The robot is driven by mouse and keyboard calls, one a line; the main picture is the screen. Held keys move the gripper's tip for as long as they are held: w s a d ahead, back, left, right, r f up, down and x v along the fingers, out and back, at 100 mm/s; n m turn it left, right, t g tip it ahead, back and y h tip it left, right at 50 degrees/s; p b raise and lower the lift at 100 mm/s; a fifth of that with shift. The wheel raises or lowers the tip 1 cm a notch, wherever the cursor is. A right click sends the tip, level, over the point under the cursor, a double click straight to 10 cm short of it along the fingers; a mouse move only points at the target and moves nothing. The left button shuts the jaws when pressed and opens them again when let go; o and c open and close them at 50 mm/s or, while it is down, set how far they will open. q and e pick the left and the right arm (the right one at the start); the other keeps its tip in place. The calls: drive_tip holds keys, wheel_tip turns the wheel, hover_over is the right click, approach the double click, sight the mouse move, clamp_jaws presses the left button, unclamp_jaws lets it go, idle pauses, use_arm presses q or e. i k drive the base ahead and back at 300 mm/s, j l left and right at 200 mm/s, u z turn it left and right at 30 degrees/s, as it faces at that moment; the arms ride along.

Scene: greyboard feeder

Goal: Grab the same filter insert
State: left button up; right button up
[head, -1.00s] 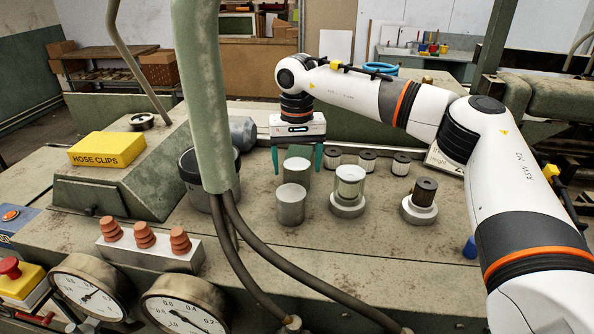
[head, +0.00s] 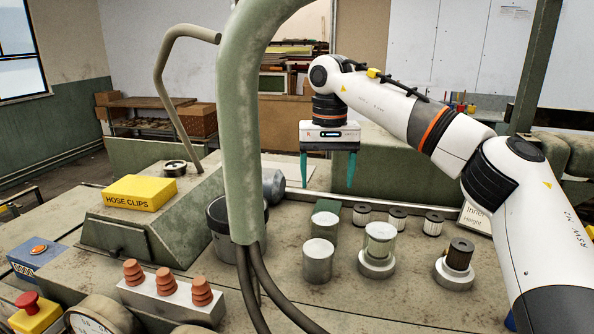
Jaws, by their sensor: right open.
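Several small dark ribbed filter inserts with pale ends stand in a row on the bench: a left one (head: 361,213), a middle one (head: 397,219) and a right one (head: 433,224). A taller dark brown insert (head: 459,255) stands in a pale ring-shaped base (head: 453,274) at the right. My left gripper is out of view.
A plain metal cylinder (head: 318,261) and a green block (head: 325,217) stand below the gripper. A thick green pipe (head: 246,130) with dark hoses rises at the left. A yellow hose clips box (head: 141,193) lies further left.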

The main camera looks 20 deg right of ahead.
sight(459, 255)
drive_tip(key=k+j, duration=0.5)
drive_tip(key=k, duration=0.2)
drive_tip(key=k+j, duration=0.5)
drive_tip(key=k, duration=0.15)
